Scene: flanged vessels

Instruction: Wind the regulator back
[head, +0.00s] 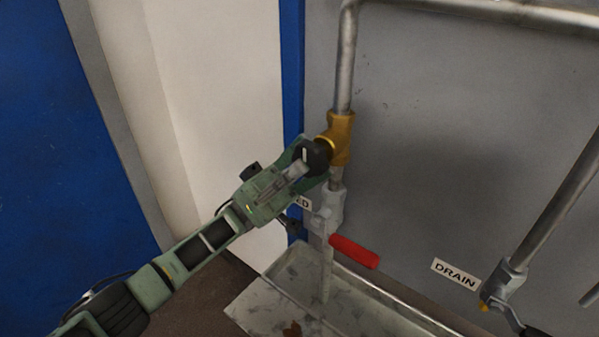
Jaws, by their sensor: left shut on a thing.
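The regulator has a brass body (341,137) set in a vertical steel pipe, with a black knob (316,156) on its left side. My left gripper (310,163) comes in from the lower left and is shut on the black knob. Its green fingers partly hide the knob. A white mark shows on the knob. My right gripper is not in view.
Below the regulator is a grey valve (331,207) with a red handle (354,252). A metal tray (382,297) stands underneath. A DRAIN label (455,274) and another pipe valve (503,284) are at right. A blue post (292,70) stands close at left.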

